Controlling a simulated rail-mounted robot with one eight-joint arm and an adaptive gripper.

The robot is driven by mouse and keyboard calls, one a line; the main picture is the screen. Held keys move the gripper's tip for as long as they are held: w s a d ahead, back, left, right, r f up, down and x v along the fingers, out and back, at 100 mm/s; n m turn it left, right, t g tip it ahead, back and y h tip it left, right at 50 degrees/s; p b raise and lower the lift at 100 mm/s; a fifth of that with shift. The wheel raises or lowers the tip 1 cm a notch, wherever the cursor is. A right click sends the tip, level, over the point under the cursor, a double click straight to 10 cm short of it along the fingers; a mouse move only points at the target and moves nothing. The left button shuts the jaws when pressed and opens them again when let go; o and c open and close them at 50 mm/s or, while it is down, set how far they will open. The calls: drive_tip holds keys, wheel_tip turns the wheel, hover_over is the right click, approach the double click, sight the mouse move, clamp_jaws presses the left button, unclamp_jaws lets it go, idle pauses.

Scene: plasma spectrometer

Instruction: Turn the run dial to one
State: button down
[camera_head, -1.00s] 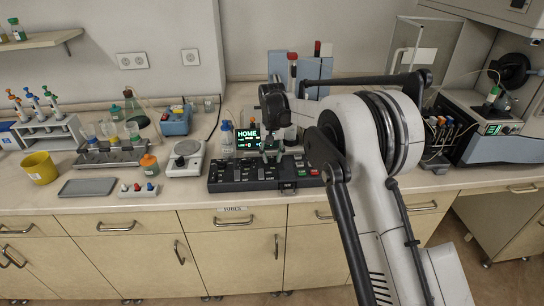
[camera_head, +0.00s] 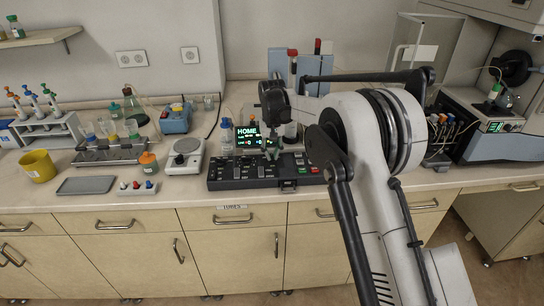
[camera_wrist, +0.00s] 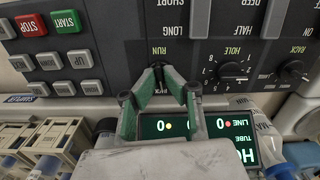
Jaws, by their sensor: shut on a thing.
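The control panel (camera_head: 228,172) is a dark box on the bench with a lit screen (camera_head: 248,138) reading HOME. In the wrist view the panel appears upside down, with the RUN label (camera_wrist: 160,50) just beyond my fingertips. My gripper (camera_wrist: 160,76) has its green-sided fingers closed around the small dark run dial (camera_wrist: 158,69), which is mostly hidden between them. The dial's pointer and setting cannot be read. In the head view my gripper (camera_head: 273,152) reaches down to the panel's upper right part, in front of the screen.
The HOLE dial (camera_wrist: 231,70) and RACK dial (camera_wrist: 293,70) sit beside the run dial. Red STOP (camera_wrist: 31,25) and green START (camera_wrist: 66,22) buttons lie on its other side. A white balance (camera_head: 184,157) stands left of the panel, with bottles behind.

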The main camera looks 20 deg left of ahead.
sight(272, 156)
drive_tip(key=n+b, duration=0.2)
drive_tip(key=n, duration=0.2)
drive_tip(key=shift+f+b, duration=0.15)
drive_tip(key=shift+b, duration=0.2)
drive_tip(key=shift+n+b, duration=0.8)
drive_tip(key=shift+n, duration=1.3)
drive_tip(key=c, duration=1.9)
unclamp_jaws()
drive_tip(key=shift+r, duration=0.2)
wheel_tip(272, 156, up, 12)
drive_tip(key=shift+f, duration=0.1)
